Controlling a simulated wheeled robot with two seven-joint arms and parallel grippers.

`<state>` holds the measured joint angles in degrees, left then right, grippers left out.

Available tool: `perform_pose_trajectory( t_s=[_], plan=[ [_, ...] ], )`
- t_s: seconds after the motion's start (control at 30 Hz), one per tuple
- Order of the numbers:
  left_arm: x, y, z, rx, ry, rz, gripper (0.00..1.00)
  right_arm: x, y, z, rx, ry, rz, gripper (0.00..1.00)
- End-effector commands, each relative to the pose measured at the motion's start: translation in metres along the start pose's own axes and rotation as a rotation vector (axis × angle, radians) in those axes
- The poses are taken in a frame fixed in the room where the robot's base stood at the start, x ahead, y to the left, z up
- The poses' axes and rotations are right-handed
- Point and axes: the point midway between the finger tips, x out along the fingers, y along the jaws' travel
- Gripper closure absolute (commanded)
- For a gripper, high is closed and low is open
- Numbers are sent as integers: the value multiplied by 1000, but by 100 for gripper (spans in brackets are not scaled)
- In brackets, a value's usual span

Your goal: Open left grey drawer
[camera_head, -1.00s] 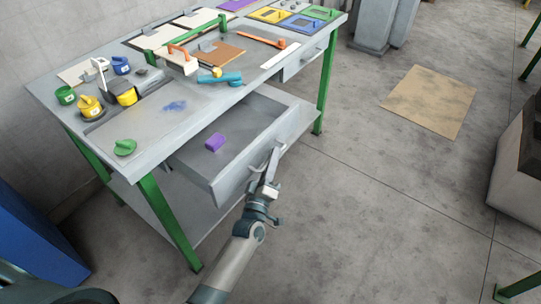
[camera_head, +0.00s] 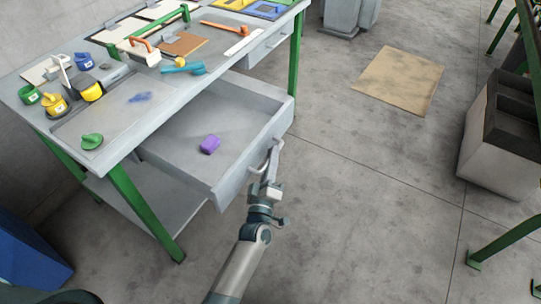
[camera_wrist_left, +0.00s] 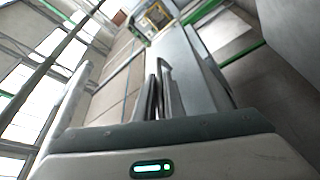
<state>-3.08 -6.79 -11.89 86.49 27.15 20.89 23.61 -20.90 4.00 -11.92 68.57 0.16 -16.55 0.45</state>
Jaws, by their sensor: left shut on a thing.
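The left grey drawer (camera_head: 190,133) is pulled well out from under the workbench. A purple block (camera_head: 210,144) lies inside it on the drawer floor. My left gripper (camera_head: 269,178) is shut on the drawer's handle (camera_head: 273,157) at the outer front face. In the left wrist view the gripper's fingers (camera_wrist_left: 158,92) are close together, with grey surfaces beside them; the handle is hard to make out there. My right gripper is not in view.
The workbench top (camera_head: 120,118) carries coloured pots, a green-handled tool, an orange-handled brush (camera_head: 138,50) and a blue tool (camera_head: 183,67). A second, closed drawer (camera_head: 268,45) sits to the right. Floor is clear right of the bench, around a tan mat (camera_head: 400,80).

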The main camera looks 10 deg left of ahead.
Motion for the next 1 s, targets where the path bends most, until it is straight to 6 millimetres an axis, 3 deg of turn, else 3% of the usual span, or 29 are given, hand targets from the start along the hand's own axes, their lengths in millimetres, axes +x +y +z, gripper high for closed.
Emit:
perform_pose_trajectory(
  t_s=[0.07, 0.1, 0.13, 0.57, 0.77, 1.0],
  plan=[
    [-1, -1, 0, 0, 0, -2, 100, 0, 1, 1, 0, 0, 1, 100],
    [-1, -1, 0, 0, 0, -2, 88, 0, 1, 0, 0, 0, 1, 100],
    [-1, -1, 0, 0, 0, -2, 83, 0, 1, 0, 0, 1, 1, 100],
    [-4, -1, 0, 0, 0, -1, 83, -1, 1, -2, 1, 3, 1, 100],
    [-21, -2, 1, 0, -1, -2, 83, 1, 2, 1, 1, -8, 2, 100],
    [-63, -3, 1, -1, -1, -3, 83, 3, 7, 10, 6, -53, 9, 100]
  ],
)
